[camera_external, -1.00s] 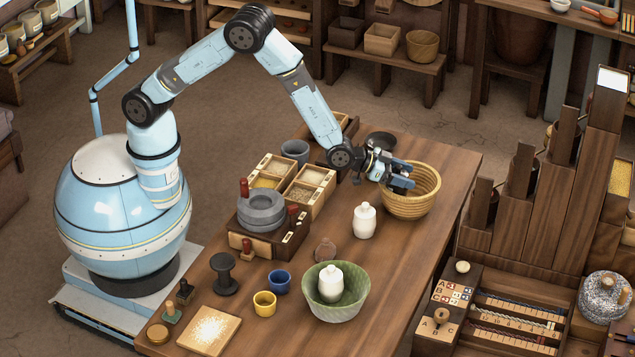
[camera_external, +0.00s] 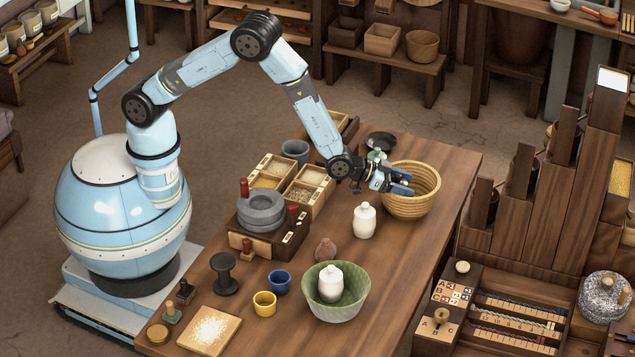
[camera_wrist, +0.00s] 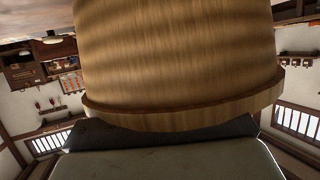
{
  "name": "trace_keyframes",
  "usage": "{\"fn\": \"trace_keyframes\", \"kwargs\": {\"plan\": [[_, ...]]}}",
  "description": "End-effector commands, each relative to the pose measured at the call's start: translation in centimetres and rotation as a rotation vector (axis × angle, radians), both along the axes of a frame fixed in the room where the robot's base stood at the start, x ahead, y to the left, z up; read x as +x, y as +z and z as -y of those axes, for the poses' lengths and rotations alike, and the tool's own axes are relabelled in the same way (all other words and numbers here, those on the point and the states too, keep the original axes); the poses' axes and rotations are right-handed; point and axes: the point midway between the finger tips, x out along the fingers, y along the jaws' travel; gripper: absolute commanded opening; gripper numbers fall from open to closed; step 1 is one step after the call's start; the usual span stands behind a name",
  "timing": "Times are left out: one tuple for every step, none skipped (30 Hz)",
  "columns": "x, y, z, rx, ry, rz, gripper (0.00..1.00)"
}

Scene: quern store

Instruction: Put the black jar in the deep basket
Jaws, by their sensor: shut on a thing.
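The deep basket is probably the tan coiled basket (camera_external: 412,207) at the right rear of the table. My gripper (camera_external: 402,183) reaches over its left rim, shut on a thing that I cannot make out. In the wrist view a large tan, banded, rimmed surface (camera_wrist: 180,60), probably the basket's side, fills the middle. A dark edge and a pale part lie below it. I cannot identify a black jar for sure. A black spool-shaped piece (camera_external: 225,275) stands at the front left of the table.
A white jar (camera_external: 364,221) stands in front of the basket. Another white jar (camera_external: 330,282) is in a green bowl (camera_external: 350,303). A pale jar (camera_external: 376,156) and a dark dish (camera_external: 380,141) are behind my gripper. The table's right side (camera_external: 425,250) is clear.

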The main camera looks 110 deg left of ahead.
Motion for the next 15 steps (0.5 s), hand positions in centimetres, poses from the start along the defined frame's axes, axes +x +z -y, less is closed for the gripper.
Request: {"fn": "trace_keyframes", "kwargs": {"plan": [[-0.15,-0.42,0.06,-0.002,0.0,-0.007,0.24],[-0.15,-0.44,0.07,-0.002,0.0,-0.008,0.24],[-0.2,-0.56,0.08,-0.002,-0.001,-0.01,0.73],[-0.22,-0.58,0.08,-0.003,-0.001,-0.011,0.76],[-0.24,-0.61,0.08,-0.003,-0.001,-0.011,0.79],[-0.25,-0.65,0.09,-0.003,-0.001,-0.012,0.8],[-0.26,-0.67,0.09,-0.003,-0.001,-0.012,0.8],[-0.27,-0.69,0.09,-0.003,-0.001,-0.013,0.8],[-0.28,-0.72,0.1,-0.003,-0.001,-0.013,0.8],[-0.3,-0.75,0.11,-0.004,-0.001,-0.014,0.8],[-0.3,-0.76,0.11,-0.003,-0.001,-0.014,0.8],[-0.32,-0.73,0.1,-0.003,-0.001,-0.015,0.8],[-0.32,-0.66,0.1,-0.003,-0.001,-0.015,0.8],[-0.32,-0.55,0.1,-0.003,-0.001,-0.015,0.8],[-0.32,-0.29,0.1,-0.003,-0.001,-0.014,0.8]]}}
